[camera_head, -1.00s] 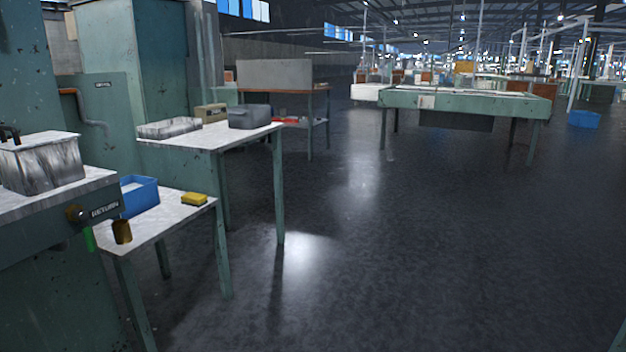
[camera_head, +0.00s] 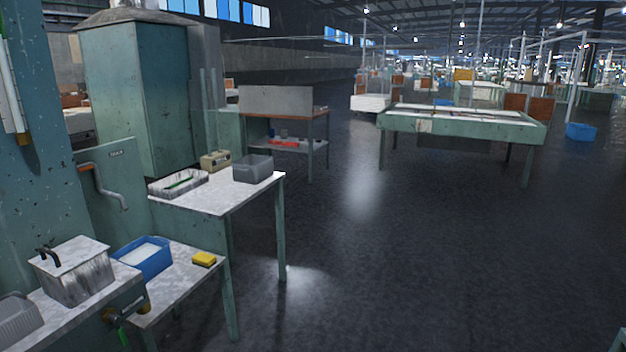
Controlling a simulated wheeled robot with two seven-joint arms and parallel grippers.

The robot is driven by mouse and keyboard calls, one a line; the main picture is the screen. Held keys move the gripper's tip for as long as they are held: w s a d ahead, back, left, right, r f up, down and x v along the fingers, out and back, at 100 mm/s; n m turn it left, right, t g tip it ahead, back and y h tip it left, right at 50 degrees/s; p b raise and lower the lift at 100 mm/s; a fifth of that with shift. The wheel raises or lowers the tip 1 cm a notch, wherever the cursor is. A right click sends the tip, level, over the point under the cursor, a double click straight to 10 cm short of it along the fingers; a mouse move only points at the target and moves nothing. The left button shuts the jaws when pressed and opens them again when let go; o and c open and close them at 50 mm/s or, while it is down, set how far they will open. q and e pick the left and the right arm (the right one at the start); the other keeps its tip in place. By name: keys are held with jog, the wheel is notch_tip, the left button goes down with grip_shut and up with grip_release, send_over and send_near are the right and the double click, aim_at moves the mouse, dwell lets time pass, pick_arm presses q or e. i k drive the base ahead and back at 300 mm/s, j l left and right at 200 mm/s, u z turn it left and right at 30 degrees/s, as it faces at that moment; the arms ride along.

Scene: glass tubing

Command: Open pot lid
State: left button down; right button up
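A grey metal pot (camera_head: 80,277) with straight sides stands on the bench at the lower left. Its pale flat lid (camera_head: 78,252) lies on top and covers it. A dark handle (camera_head: 47,257) shows at the lid's left side. Neither of my grippers is in view, so I cannot see whether they are open or shut.
A grey container (camera_head: 15,318) stands left of the pot. A blue bin (camera_head: 143,257) and a yellow sponge (camera_head: 204,259) are on the lower table. A grey box (camera_head: 253,169) and a shallow tray (camera_head: 178,184) sit on the table behind. The dark floor (camera_head: 420,270) is open at right.

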aim_at(63, 260)
jog(key=k+j+u, duration=0.1)
jog(key=u, duration=1.15)
